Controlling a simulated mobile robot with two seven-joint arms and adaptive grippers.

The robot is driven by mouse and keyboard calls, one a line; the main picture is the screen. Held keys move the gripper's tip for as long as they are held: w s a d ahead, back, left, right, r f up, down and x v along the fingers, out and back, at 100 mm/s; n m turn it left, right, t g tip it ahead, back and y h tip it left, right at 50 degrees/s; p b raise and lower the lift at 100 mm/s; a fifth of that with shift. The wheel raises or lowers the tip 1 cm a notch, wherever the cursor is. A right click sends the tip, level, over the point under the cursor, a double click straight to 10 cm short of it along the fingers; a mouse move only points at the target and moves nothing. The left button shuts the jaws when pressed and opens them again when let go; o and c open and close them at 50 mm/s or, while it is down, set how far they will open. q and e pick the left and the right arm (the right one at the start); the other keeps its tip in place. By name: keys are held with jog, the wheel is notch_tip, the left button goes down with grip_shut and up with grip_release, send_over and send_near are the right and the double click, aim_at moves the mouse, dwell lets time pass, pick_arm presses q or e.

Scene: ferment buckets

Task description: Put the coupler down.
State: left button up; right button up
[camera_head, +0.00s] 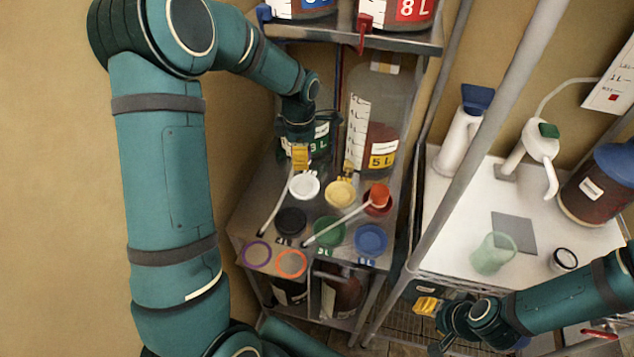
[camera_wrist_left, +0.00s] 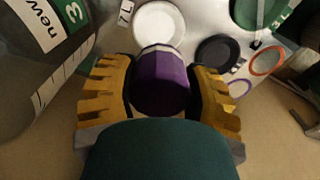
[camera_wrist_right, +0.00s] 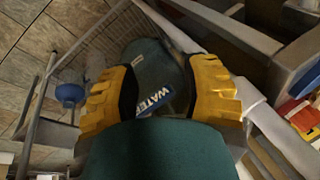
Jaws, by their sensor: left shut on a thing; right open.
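My left gripper (camera_head: 302,158) is shut on a purple cylindrical coupler with a pale rim (camera_wrist_left: 160,82), which sits between its yellow fingers in the left wrist view. In the head view the coupler is hidden behind the fingers. The gripper is above the back of the metal bench, just behind a white round disc (camera_head: 304,185). A flat purple ring (camera_head: 257,252) and an orange ring (camera_head: 291,263) lie at the bench's front left, both empty. My right gripper (camera_head: 427,306) is low at the right, open; a teal container marked WATER (camera_wrist_right: 155,75) shows beyond its fingers (camera_wrist_right: 160,95).
Black (camera_head: 291,221), green (camera_head: 329,230), yellow (camera_head: 341,193) and blue (camera_head: 370,238) discs cover the bench. A red cap (camera_head: 379,194) with a long pale rod lies among them. A large 5 L jar (camera_head: 377,120) stands behind. A metal post (camera_head: 480,150) rises at the right.

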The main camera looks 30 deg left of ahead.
aim_at(304, 187)
pick_arm(q)
jog(key=shift+w+f, duration=0.15)
jog(key=shift+f, duration=0.05)
notch_tip(304, 187, down, 10)
jog(key=shift+r, duration=0.2)
jog(key=shift+d, duration=0.1)
jog(key=shift+f+b, duration=0.15)
jog(key=shift+b, duration=0.15)
jog(key=o, duration=1.3)
